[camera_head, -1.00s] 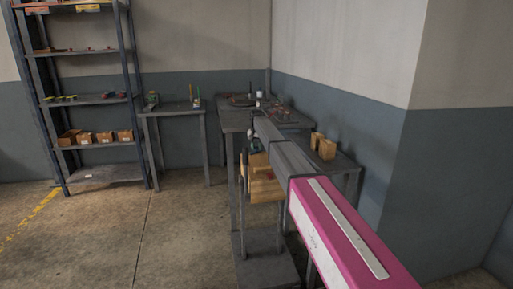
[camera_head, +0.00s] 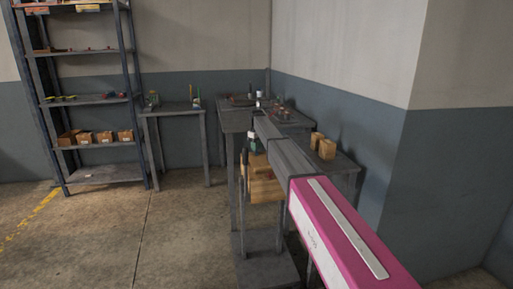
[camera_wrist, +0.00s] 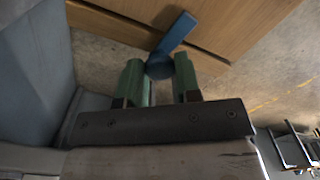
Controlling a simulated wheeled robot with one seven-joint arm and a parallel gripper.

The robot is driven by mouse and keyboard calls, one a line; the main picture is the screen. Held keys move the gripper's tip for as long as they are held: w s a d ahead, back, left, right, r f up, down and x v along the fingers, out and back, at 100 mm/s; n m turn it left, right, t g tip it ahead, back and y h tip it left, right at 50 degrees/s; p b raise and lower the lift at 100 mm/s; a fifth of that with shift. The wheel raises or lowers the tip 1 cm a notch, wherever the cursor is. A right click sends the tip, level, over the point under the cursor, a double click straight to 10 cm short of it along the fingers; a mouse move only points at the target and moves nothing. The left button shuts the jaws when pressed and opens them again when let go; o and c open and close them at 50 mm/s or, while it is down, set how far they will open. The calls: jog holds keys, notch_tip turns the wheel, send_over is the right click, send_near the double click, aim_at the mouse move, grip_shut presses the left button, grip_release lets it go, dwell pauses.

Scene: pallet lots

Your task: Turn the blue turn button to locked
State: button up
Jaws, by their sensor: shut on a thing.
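The blue turn button (camera_wrist: 176,42) shows in the wrist view, at the edge of a wooden panel (camera_wrist: 215,22). It has a round hub and a bar that slants up and to the right. My gripper (camera_wrist: 159,80) has its two green fingers on either side of the round hub, shut on it. In the head view my gripper (camera_head: 253,140) is partly hidden by my arm, beside a wooden box (camera_head: 264,183) on a stand. The button itself cannot be made out in the head view.
A dark table (camera_head: 232,121) with small items stands behind. Two wooden blocks (camera_head: 326,149) sit on a surface to the right, near the wall. A shelf rack (camera_head: 100,100) and a small table (camera_head: 172,108) stand at left. The floor at front left is clear.

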jog(key=shift+n, duration=1)
jog(key=o, duration=0.9)
jog(key=shift+r, duration=0.2)
notch_tip(320, 180, up, 10)
jog(key=shift+r, duration=0.25)
